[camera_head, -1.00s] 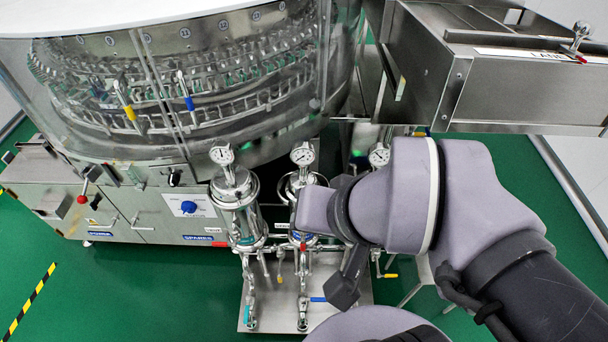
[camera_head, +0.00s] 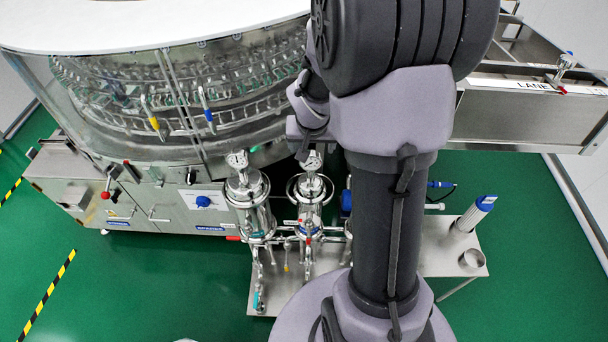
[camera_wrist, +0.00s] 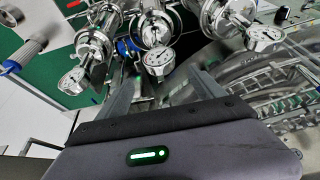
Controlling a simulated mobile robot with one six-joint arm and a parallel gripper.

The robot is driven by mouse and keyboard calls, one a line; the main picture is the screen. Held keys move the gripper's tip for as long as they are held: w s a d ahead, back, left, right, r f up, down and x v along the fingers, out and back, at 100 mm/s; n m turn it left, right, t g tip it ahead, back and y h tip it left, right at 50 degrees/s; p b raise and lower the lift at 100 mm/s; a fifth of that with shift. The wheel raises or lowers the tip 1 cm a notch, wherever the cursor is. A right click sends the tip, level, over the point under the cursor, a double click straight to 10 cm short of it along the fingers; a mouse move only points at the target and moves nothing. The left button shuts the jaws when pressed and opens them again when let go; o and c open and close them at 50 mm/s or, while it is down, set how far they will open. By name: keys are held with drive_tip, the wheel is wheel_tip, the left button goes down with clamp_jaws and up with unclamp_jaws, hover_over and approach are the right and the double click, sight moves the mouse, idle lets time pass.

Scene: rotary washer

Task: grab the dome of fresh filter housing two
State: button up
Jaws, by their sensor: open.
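Three steel filter housings with dial gauges on top stand on a skid. The middle housing (camera_head: 310,193) has a ring around its domed top; it also shows in the wrist view (camera_wrist: 153,27) with its gauge (camera_wrist: 158,57). The left housing (camera_head: 247,205) stands beside it, and the third housing (camera_wrist: 93,42) is mostly behind my arm in the head view. No number two is readable on any of them. My gripper (camera_wrist: 162,78) is open and empty, its fingers pointing toward the middle gauge, apart from the dome.
The round glass-sided washer (camera_head: 150,100) stands right behind the housings. A steel lane conveyor (camera_head: 530,115) is at the right. Pipes and valves run below the housings. Green floor is clear at the left.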

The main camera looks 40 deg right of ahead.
sight(311, 155)
drive_tip(key=b+x, duration=0.3)
drive_tip(key=x, duration=0.6)
drive_tip(key=shift+f+b, duration=0.4)
drive_tip(key=shift+f, duration=0.05)
drive_tip(key=shift+r, duration=0.2)
clamp_jaws()
